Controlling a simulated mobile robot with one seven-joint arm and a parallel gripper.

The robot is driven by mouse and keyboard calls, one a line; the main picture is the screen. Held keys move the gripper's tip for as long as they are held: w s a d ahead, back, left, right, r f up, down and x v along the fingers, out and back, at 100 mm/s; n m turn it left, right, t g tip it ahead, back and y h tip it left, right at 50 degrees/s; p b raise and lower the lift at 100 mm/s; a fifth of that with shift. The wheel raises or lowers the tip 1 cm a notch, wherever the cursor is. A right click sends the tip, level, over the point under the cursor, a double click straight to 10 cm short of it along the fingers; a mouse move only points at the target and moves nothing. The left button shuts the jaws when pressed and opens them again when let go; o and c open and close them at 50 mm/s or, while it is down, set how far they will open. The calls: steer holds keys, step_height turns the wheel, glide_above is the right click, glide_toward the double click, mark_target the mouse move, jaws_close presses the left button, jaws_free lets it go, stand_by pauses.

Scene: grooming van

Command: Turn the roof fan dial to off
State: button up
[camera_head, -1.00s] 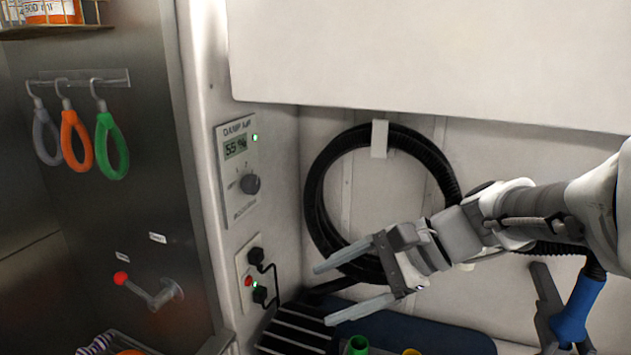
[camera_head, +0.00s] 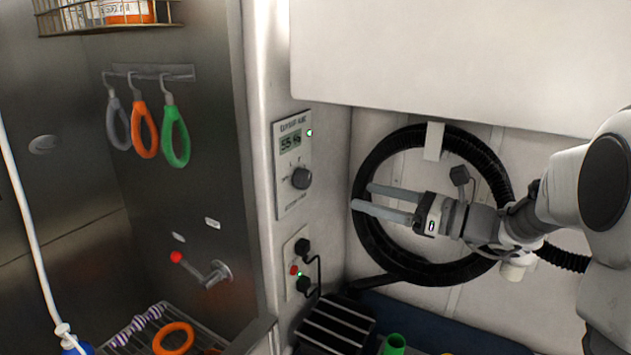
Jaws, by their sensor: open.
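The dial (camera_head: 301,178) is a dark round knob on a pale control panel (camera_head: 292,201) fixed to the white wall post. My gripper (camera_head: 362,197) is open and empty, to the right of the dial and slightly lower in the picture. Its fingers point left toward the panel, apart from the dial, in front of the coiled black hose (camera_head: 378,254).
Below the panel is an outlet plate with plugs and cords (camera_head: 303,265). A lever with a red knob (camera_head: 204,268) sits on the steel wall at left, under several hanging loops (camera_head: 145,135). A white cabinet (camera_head: 450,60) overhangs above my arm. A black ribbed box (camera_head: 333,325) stands below.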

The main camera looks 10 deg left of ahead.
mark_target(308, 182)
steer(key=p+x, duration=0.1)
steer(key=x, duration=1.1)
steer(key=shift+w+a, duration=0.1)
steer(key=shift+a, duration=0.2)
jaws_close()
